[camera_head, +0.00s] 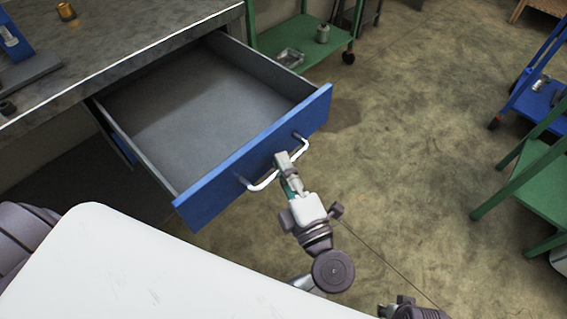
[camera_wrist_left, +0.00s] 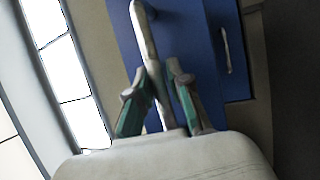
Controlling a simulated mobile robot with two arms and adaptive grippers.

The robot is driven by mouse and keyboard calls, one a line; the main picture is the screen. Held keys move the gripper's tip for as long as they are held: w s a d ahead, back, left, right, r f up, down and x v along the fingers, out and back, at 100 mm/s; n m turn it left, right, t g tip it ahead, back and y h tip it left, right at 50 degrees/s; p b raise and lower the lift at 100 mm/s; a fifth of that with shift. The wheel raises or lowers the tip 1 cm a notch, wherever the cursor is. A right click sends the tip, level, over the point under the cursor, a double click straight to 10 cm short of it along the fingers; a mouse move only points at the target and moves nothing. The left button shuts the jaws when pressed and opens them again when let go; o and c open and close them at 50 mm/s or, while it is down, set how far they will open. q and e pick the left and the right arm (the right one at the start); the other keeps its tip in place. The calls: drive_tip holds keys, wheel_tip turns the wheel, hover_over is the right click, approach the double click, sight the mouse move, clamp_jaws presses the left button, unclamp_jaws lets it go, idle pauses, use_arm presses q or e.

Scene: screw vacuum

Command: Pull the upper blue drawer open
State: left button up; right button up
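The upper blue drawer (camera_head: 255,155) stands well out from the grey-topped workbench in the head view, and its grey inside is empty. Its pale bar handle (camera_head: 262,184) is on the blue front. My left gripper (camera_head: 287,163) is at the middle of this handle. In the left wrist view the handle (camera_wrist_left: 146,35) passes between the two green-and-grey fingers (camera_wrist_left: 158,85), which sit close on either side of it. The gripper looks shut on it, though the exact contact is partly hidden. My right gripper's fingers do not show.
The workbench top (camera_head: 110,65) carries a brass-coloured cylinder (camera_head: 65,11) and a blue device. A lower blue drawer front (camera_head: 122,148) sits beneath the open one. A green shelf cart (camera_head: 310,45) stands behind, with green and blue carts at right. The floor right of the drawer is clear.

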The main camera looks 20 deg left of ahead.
use_arm(q)
drive_tip(key=shift+o, duration=1.2)
